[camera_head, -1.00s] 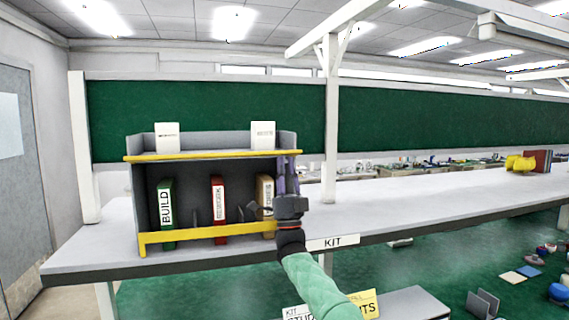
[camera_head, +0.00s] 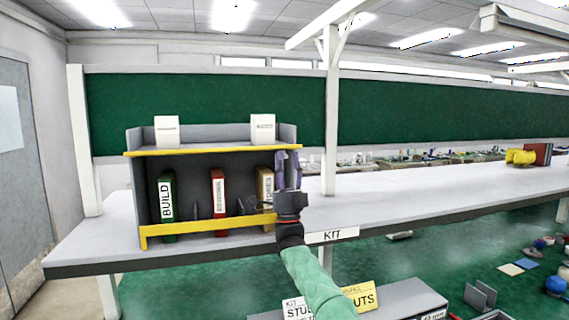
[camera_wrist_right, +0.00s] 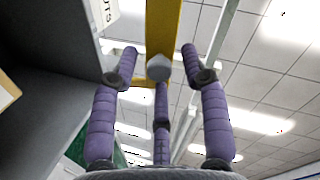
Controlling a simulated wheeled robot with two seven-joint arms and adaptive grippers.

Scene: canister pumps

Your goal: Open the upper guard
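A grey shelf unit (camera_head: 190,160) stands on the bench. A yellow strip (camera_head: 200,150) runs along its top front edge, and a lower yellow bar (camera_head: 205,227) crosses in front of the binders. My right gripper (camera_head: 287,158) points upward at the unit's right end, its purple fingers near the top strip's end. In the right wrist view, the fingers (camera_wrist_right: 160,60) are spread, with a yellow bar (camera_wrist_right: 165,25) and grey knob (camera_wrist_right: 159,68) between them. I see gaps at both side fingers; contact of the third finger with the knob is unclear. My left gripper is out of view.
Green, red and tan binders (camera_head: 218,195) stand inside the unit. Two white boxes (camera_head: 166,131) stand on its top. A white post (camera_head: 329,130) rises right of my right gripper. The bench (camera_head: 420,190) farther right is mostly clear.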

